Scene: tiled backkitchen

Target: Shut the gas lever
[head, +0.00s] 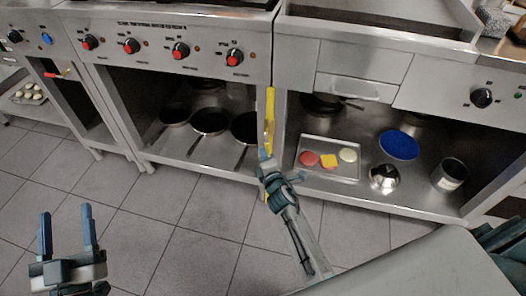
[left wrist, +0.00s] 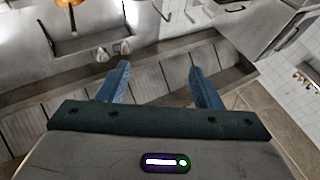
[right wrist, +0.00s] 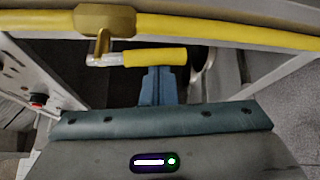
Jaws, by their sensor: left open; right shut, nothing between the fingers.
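The yellow gas pipe (head: 270,104) runs upright between the two cooking units in the head view and crosses the top of the right wrist view (right wrist: 230,28). There, a brass-coloured valve body (right wrist: 104,20) sits on the pipe. The lever's yellow handle (right wrist: 155,57) lies roughly parallel to the pipe in that view. My right gripper (right wrist: 157,72) is shut and empty, its fingertips right at the handle; I cannot tell whether they touch it. In the head view my right gripper (head: 264,154) partly covers the pipe. My left gripper (head: 66,209) is open and empty above the floor.
The stove (head: 165,48) with red knobs stands left of the pipe, with pans (head: 210,121) on its shelf. Right of it, a tray (head: 312,174), blue plate (head: 399,145) and metal pot (head: 450,174) sit on the lower shelf. Tiled floor at left is clear.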

